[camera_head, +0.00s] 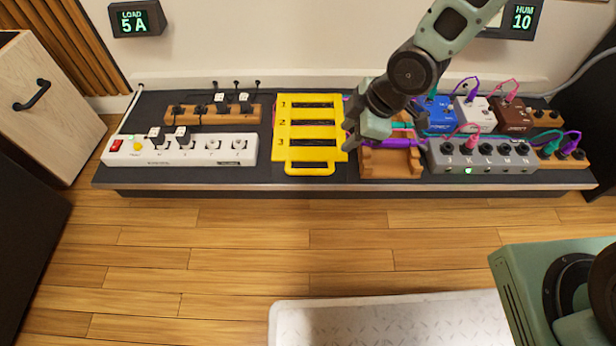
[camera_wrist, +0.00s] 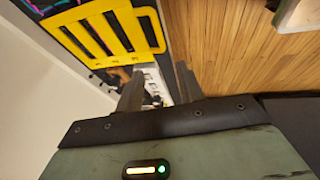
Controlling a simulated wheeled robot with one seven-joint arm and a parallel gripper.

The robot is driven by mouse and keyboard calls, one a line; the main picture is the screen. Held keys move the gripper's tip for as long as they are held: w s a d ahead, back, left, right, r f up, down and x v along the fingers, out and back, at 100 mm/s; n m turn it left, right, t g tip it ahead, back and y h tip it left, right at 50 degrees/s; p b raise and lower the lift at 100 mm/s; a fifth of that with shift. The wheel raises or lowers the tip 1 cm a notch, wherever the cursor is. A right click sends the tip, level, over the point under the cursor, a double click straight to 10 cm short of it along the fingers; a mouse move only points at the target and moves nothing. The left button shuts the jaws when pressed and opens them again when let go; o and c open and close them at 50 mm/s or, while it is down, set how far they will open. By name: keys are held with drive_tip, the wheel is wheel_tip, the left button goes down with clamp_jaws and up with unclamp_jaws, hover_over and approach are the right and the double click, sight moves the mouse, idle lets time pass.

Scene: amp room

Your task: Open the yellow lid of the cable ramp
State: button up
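The yellow lid (camera_head: 284,147) lies flat on the dark platform in the middle of the head view. It has dark slots, the marks 1, 2 and 3, and a loop handle (camera_head: 310,172) on its front edge. The lid also shows at the top left of the wrist view (camera_wrist: 146,25). My gripper (camera_head: 352,138) is over the lid's right edge in the head view, partly covering it. In the wrist view, my two fingers (camera_wrist: 158,88) stand apart with nothing held between them. Whether a fingertip touches the lid cannot be told.
A wooden cradle (camera_head: 391,167) with a purple cable is right of the lid. A grey switch box (camera_head: 482,161) and pedals with cables stand farther right. A white power strip (camera_head: 205,160) and a wooden plug block (camera_head: 240,112) are left. The floor in front is clear.

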sight(310, 171)
drive_tip(key=shift+n, duration=0.3)
drive_tip(key=b+x, duration=1.1)
drive_tip(key=x, duration=0.9)
drive_tip(key=shift+w+a+f, duration=0.1)
drive_tip(key=shift+w+a, duration=0.05)
drive_tip(key=shift+w, duration=0.1)
clamp_jaws()
